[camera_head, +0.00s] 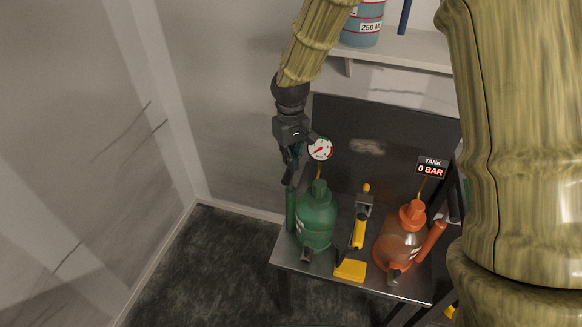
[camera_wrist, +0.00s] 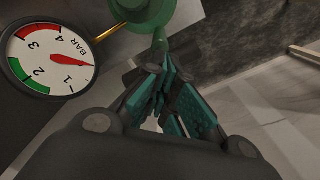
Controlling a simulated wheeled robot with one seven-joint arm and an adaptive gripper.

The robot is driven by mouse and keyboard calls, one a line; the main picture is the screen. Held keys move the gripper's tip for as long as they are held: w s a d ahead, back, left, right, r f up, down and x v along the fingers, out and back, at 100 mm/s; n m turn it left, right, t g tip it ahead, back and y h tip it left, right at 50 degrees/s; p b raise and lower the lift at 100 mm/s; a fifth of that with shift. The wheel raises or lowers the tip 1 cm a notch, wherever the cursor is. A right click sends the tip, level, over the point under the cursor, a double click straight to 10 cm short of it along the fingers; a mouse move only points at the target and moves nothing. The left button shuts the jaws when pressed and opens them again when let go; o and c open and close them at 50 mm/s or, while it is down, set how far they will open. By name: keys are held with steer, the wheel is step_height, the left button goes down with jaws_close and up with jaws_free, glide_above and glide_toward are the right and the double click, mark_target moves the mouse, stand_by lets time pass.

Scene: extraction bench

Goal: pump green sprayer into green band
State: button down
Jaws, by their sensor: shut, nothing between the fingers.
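The green sprayer (camera_head: 316,217) stands on the left of the bench, with a green upright tube (camera_head: 291,209) at its left side. Its round gauge (camera_head: 320,149) is above it. In the wrist view the gauge (camera_wrist: 48,60) shows a green band by 2 and a red band by 3 and 4. Its red needle points to the low end, outside the green band. My gripper (camera_head: 290,178) is shut and empty, pointing down above the green tube. In the wrist view its fingers (camera_wrist: 165,75) partly hide what lies below; contact with the green part cannot be told.
A yellow-handled tool (camera_head: 359,230) and a yellow block (camera_head: 350,270) lie between. A shelf (camera_head: 405,51) with a blue container (camera_head: 362,27) is above. Floor is free to the left.

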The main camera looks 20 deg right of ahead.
steer(key=shift+f, duration=0.15)
steer(key=shift+f+b, duration=0.6)
steer(key=shift+f, duration=1.9)
steer(key=shift+r+p, duration=2.35)
steer(key=shift+r, duration=0.35)
steer(key=shift+f, duration=0.1)
steer(key=shift+f+b, duration=0.75)
steer(key=shift+f, duration=1.9)
steer(key=shift+r+p, duration=2.25)
steer(key=shift+r, duration=0.45)
steer(key=shift+f, duration=0.15)
